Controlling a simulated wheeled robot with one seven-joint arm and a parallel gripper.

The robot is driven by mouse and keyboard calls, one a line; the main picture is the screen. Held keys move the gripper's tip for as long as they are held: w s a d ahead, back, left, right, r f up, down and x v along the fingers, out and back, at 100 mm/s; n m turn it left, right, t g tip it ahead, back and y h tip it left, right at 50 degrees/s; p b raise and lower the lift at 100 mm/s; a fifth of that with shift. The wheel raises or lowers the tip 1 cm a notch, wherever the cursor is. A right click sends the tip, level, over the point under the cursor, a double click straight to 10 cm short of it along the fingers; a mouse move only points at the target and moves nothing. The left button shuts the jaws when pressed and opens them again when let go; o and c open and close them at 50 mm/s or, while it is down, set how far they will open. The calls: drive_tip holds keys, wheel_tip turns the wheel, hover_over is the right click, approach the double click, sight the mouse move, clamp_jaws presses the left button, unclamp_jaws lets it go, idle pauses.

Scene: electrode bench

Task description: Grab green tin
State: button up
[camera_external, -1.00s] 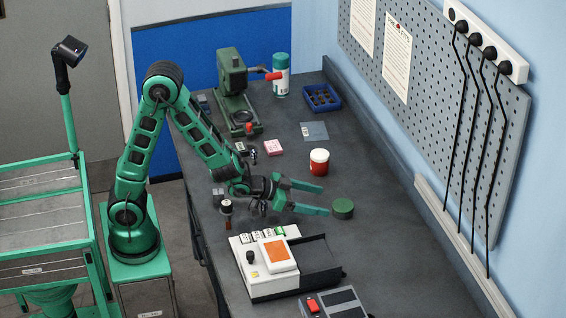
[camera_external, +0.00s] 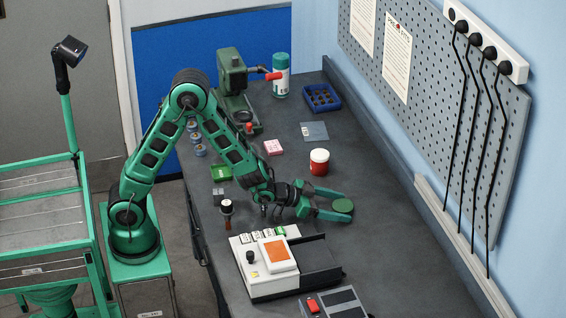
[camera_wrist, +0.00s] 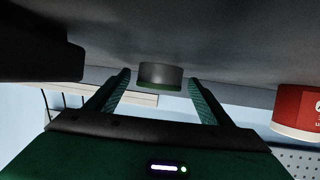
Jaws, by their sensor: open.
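The green tin (camera_external: 342,205) is a short round tin standing on the dark bench. My gripper (camera_external: 338,204) is low over the bench, with its open fingers reaching to either side of the tin in the external view. In the wrist view the tin (camera_wrist: 160,75) appears between and just beyond the tips of my gripper (camera_wrist: 158,85), looking grey with a green edge. Gaps show between the tin and both fingers. Whether either finger touches it cannot be told from the external view.
A red jar with a white lid (camera_external: 319,162) stands behind the tin and also shows at the right of the wrist view (camera_wrist: 298,108). A white control box with an orange panel (camera_external: 268,262) lies in front of my gripper. The bench right of the tin is clear.

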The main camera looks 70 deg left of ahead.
drive_tip(key=c, duration=1.2)
drive_tip(key=shift+r, duration=0.15)
